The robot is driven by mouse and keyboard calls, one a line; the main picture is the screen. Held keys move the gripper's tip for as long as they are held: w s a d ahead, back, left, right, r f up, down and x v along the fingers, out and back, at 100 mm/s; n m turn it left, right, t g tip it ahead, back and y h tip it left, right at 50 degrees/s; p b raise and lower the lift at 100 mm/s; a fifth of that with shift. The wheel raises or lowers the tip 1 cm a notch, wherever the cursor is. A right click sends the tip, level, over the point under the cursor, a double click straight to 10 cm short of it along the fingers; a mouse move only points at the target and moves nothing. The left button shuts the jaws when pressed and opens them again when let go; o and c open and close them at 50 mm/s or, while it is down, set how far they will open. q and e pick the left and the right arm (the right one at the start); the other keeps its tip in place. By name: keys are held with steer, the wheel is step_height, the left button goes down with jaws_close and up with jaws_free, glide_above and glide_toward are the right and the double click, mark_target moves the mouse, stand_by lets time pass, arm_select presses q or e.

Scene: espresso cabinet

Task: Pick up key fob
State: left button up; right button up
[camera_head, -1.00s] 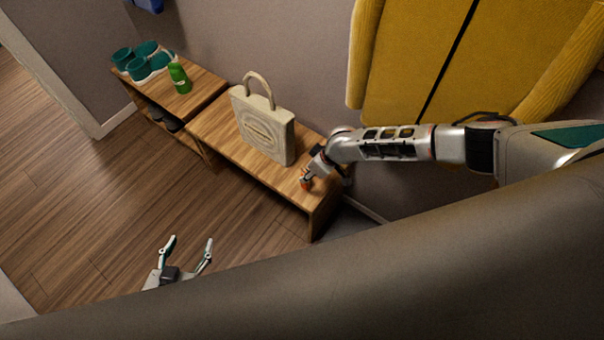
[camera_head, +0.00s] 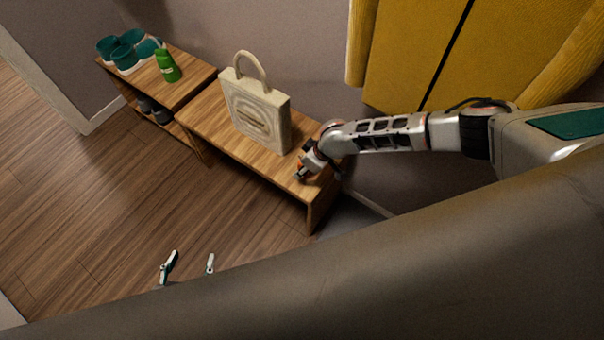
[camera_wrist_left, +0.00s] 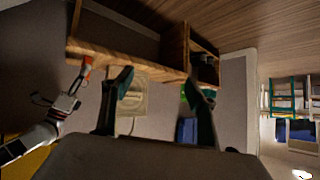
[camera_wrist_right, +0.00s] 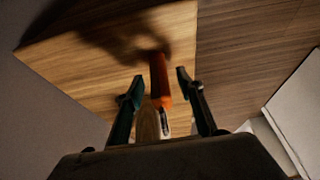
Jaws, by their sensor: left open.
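The key fob (camera_wrist_right: 160,82), an orange strap with a metal part and a pale tan piece, shows in the right wrist view between the fingers of my right gripper (camera_wrist_right: 160,78). The fingers stand apart with a gap on each side of the strap. In the head view my right gripper (camera_head: 301,174) is over the near right end of the wooden bench (camera_head: 228,128); its fingers hide most of the fob there. A bit of orange shows in the left wrist view (camera_wrist_left: 86,68). My left gripper (camera_head: 189,265) is open and empty above the floor, partly hidden by my own body.
A cream handbag (camera_head: 256,112) stands on the bench just left of my right gripper. A green bottle (camera_head: 168,66) and teal shoes (camera_head: 128,54) are on the far bench section. The floor (camera_head: 120,190) is clear.

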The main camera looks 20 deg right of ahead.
steer(key=shift+a+f, duration=0.1)
steer(key=shift+f, duration=0.6)
steer(key=shift+w+b, duration=0.15)
steer(key=shift+b, duration=0.15)
steer(key=shift+w+r, duration=0.1)
steer(key=shift+r, duration=0.1)
arm_select(q)
steer(key=shift+w+a+r, duration=0.1)
steer(key=shift+w+a, duration=0.2)
steer(key=shift+w, duration=0.25)
arm_select(e)
jaws_close()
